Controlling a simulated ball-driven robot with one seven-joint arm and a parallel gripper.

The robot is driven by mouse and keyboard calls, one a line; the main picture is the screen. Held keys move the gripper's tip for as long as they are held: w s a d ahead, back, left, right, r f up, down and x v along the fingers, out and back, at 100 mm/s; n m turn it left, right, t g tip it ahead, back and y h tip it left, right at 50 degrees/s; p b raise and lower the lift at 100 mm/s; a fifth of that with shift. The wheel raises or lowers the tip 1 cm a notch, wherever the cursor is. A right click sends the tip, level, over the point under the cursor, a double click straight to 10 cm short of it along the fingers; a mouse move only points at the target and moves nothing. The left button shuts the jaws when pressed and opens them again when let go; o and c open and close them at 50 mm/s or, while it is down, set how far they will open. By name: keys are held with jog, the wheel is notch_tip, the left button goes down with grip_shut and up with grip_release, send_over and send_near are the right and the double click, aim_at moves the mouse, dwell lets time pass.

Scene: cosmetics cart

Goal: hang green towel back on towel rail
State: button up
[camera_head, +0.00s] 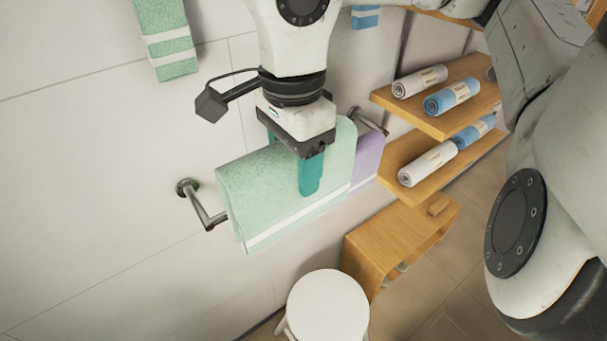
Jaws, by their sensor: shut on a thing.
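The green towel (262,192) is pale green with a white stripe near its lower edge. It hangs folded in the middle of the head camera view, at the metal towel rail (199,207) on the wall. The rail's left bracket and end show; its middle is hidden by the towel, so I cannot tell whether the towel rests on it. My gripper (309,178) points down at the towel's top, with a teal finger in front of the cloth. It is shut on the towel. The other finger is mostly hidden. A purple towel (367,160) hangs just right of the green one.
Wooden shelves (440,120) with rolled towels stand to the right. A white round stool (327,306) and a low wooden bench (388,240) are below. Another green towel (167,45) hangs at the upper left. The wall to the left is bare.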

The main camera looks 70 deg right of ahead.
jog(key=w+d+b, duration=0.3)
jog(key=w+d, duration=0.3)
jog(key=w, duration=0.3)
notch_tip(320, 180, down, 18)
jog(key=b, duration=1.5)
jog(key=shift+w+d+f, duration=0.1)
jog(key=shift+f, duration=0.1)
jog(key=o, duration=1.3)
notch_tip(320, 180, up, 11)
jog(key=shift+f+p, duration=0.1)
jog(key=shift+p, duration=0.3)
